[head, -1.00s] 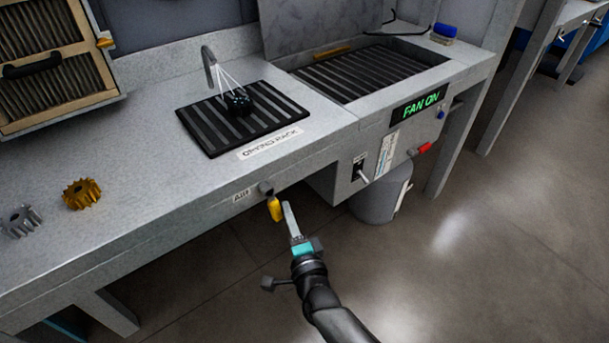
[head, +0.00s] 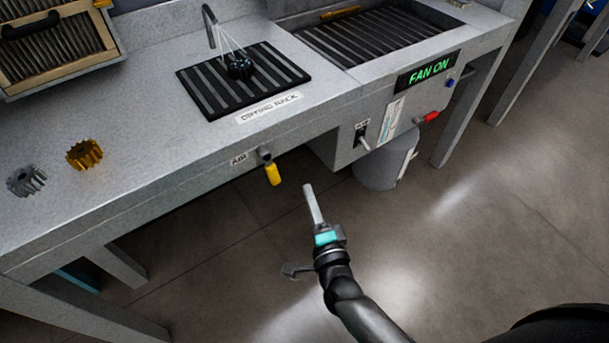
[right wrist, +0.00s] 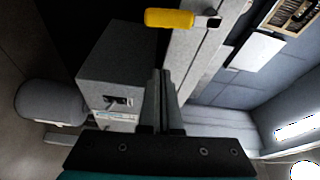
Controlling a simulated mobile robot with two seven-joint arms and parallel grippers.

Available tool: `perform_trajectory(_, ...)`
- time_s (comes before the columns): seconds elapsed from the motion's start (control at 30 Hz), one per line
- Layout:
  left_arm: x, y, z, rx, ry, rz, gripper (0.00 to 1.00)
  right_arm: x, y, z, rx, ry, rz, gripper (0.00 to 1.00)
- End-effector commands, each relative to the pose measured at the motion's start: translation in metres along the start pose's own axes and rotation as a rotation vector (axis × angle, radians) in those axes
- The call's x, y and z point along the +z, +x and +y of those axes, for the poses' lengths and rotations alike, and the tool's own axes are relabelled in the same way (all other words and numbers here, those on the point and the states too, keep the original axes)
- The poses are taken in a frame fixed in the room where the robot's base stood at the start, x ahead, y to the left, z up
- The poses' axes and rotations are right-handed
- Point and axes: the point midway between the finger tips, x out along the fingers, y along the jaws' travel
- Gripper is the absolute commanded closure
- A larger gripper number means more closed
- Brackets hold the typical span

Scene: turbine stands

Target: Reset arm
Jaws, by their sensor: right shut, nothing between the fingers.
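My right gripper (head: 309,190) is shut and empty. It hangs in free air in front of the bench, to the right of and below the yellow air valve handle (head: 273,174), with a gap between them. In the right wrist view my right gripper (right wrist: 164,75) points toward the bench with its fingers together, and the yellow handle (right wrist: 169,18) lies beyond the fingertips. My left gripper is not in view.
The bench holds a drying rack (head: 202,92) with a dark part under thin air jets, a gold gear (head: 85,154) and a grey gear (head: 26,180). A lit FAN ON sign (head: 429,72) and a switch (head: 362,142) are on the front. A grey bin (head: 378,168) stands below. The floor in front is clear.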

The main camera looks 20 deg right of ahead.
Motion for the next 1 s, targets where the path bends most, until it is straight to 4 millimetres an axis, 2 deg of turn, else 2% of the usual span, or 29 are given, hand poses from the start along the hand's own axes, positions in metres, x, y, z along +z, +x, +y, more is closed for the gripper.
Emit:
perform_trajectory(0.03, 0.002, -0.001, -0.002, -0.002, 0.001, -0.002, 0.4, 0.0, -0.008, 0.0, 0.002, -0.001, -0.001, 1.0)
perform_trajectory(0.2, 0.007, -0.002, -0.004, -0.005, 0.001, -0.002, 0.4, 0.001, -0.021, 0.0, -0.001, 0.0, -0.001, 1.0)
perform_trajectory(0.47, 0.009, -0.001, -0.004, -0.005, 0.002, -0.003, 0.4, 0.001, -0.023, 0.0, -0.001, -0.001, -0.001, 1.0)
perform_trajectory(0.57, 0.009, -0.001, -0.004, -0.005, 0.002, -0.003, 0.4, 0.002, -0.025, 0.01, 0.024, -0.038, -0.017, 1.0)
perform_trajectory(0.67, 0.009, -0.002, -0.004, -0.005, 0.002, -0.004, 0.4, 0.005, -0.033, 0.044, 0.114, -0.177, -0.076, 1.0)
perform_trajectory(0.77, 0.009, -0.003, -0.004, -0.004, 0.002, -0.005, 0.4, 0.008, -0.056, 0.103, 0.264, -0.411, -0.195, 1.0)
perform_trajectory(0.8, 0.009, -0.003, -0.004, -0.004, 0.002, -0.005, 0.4, 0.006, -0.07, 0.13, 0.334, -0.517, -0.257, 1.0)
perform_trajectory(0.87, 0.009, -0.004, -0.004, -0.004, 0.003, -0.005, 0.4, 0.002, -0.095, 0.169, 0.437, -0.672, -0.36, 1.0)
perform_trajectory(0.9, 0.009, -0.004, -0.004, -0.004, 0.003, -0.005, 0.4, -0.003, -0.113, 0.194, 0.503, -0.768, -0.432, 1.0)
perform_trajectory(0.97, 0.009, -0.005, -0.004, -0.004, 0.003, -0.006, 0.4, -0.013, -0.144, 0.227, 0.597, -0.904, -0.546, 1.0)
perform_trajectory(1.0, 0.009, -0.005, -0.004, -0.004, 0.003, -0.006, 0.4, -0.019, -0.166, 0.247, 0.657, -0.987, -0.627, 1.0)
